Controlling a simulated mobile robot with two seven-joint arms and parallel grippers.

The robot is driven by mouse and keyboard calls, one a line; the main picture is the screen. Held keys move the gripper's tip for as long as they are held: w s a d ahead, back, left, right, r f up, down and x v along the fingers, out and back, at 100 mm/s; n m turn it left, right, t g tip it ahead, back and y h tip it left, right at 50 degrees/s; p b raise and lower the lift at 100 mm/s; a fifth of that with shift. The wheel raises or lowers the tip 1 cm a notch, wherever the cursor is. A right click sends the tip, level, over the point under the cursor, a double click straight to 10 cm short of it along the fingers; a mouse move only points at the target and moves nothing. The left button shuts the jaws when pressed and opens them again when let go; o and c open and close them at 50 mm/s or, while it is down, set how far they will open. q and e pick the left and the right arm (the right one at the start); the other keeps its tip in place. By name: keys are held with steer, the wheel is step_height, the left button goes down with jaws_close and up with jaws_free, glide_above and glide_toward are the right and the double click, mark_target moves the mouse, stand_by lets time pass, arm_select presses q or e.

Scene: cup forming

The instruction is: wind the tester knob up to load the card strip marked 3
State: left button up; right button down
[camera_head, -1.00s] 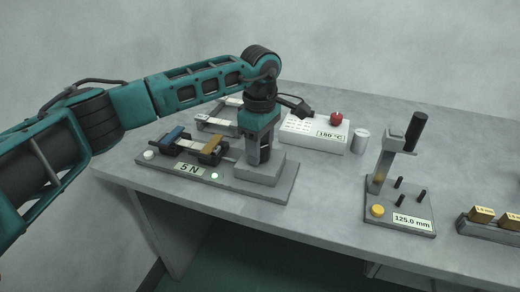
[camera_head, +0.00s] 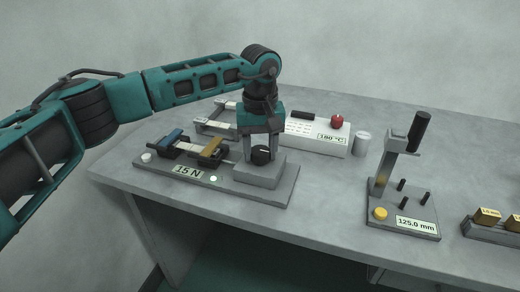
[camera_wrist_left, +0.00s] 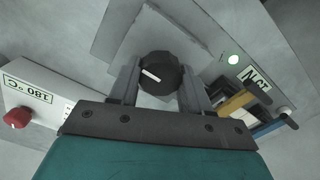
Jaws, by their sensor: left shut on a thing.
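The tester (camera_head: 271,192) is a flat grey base near the table's left front. Its label (camera_head: 188,172) reads 15 N and a small lamp (camera_head: 213,179) glows pale green. A card strip (camera_head: 187,147) spans the blue and the tan clamp; I cannot make out a mark on it. The black knob (camera_head: 261,155) sits on the tester's raised block and shows a white pointer line in the left wrist view (camera_wrist_left: 160,76). My left gripper (camera_head: 262,150) points down from above with its fingers on either side of the knob, shut on it. My right gripper is out of view.
A white heater box (camera_head: 318,139) marked 180 °C with a red knob (camera_head: 337,119) stands behind. A grey cylinder (camera_head: 362,143) is beside it. A lever stand (camera_head: 402,214) marked 125.0 mm and a rack of brass blocks (camera_head: 489,216) are at right.

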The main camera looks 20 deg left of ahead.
mark_target(260, 150)
arm_select(q)
steer(key=shift+m, duration=1.2)
steer(key=o, duration=1.1)
steer(key=shift+c, duration=0.2)
step_height(260, 150, up, 13)
steer(key=p, duration=0.1)
stand_by(0.6)
